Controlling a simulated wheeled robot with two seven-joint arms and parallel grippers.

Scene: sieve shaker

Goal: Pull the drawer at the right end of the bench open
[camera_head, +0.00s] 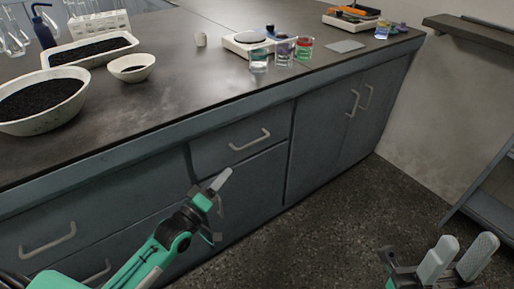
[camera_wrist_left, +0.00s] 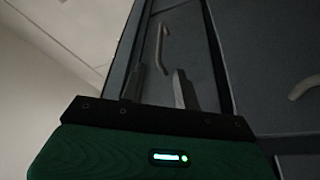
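The right-hand drawer (camera_head: 215,153) is a grey-blue front below the dark benchtop, left of the cupboard doors. It looks flush and shut. Its pale bar handle (camera_head: 250,140) runs horizontally. My left gripper (camera_head: 217,207) is below and left of that handle, apart from it, in front of the panel under the drawer. In the left wrist view its two fingers (camera_wrist_left: 158,86) stand apart with nothing between them. A bar handle (camera_wrist_left: 160,48) shows beyond the fingers there; I cannot tell which front it belongs to. My right gripper (camera_head: 463,250) is open and empty over the floor at the lower right.
Cupboard doors (camera_head: 325,140) with upright handles are right of the drawer. Another drawer front (camera_head: 110,205) with a handle is at left. The benchtop (camera_head: 180,85) holds bowls, a tray, a scale (camera_head: 247,42) and beakers. A shelf unit (camera_head: 490,205) stands at right. Floor is clear.

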